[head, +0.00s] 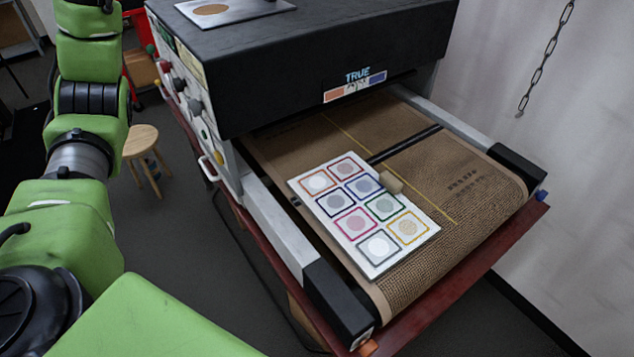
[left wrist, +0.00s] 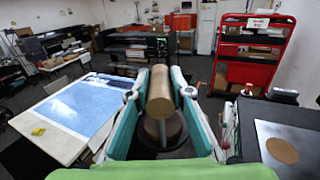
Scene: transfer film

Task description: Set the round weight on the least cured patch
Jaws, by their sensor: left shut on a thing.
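A white card (head: 300,184) with several colour-framed patches lies on the brown conveyor belt. The disc in the orange-red-framed patch (head: 318,182) and the disc in the grey-framed patch (head: 378,248) look palest. The disc in the blue-framed patch (head: 362,186) looks darker. My left gripper (left wrist: 160,100) is shut on a tan round cylinder (left wrist: 160,90), apparently the round weight, away from the card. The left gripper is outside the head view; the right gripper shows in neither view.
The black dryer hood (head: 300,60) overhangs the belt's far end. A plate with a tan disc (head: 211,9) lies on top of it. A wooden stool (head: 140,140) stands left of the dryer, and a chain (head: 545,60) hangs at right. The belt (head: 470,190) right of the card is clear.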

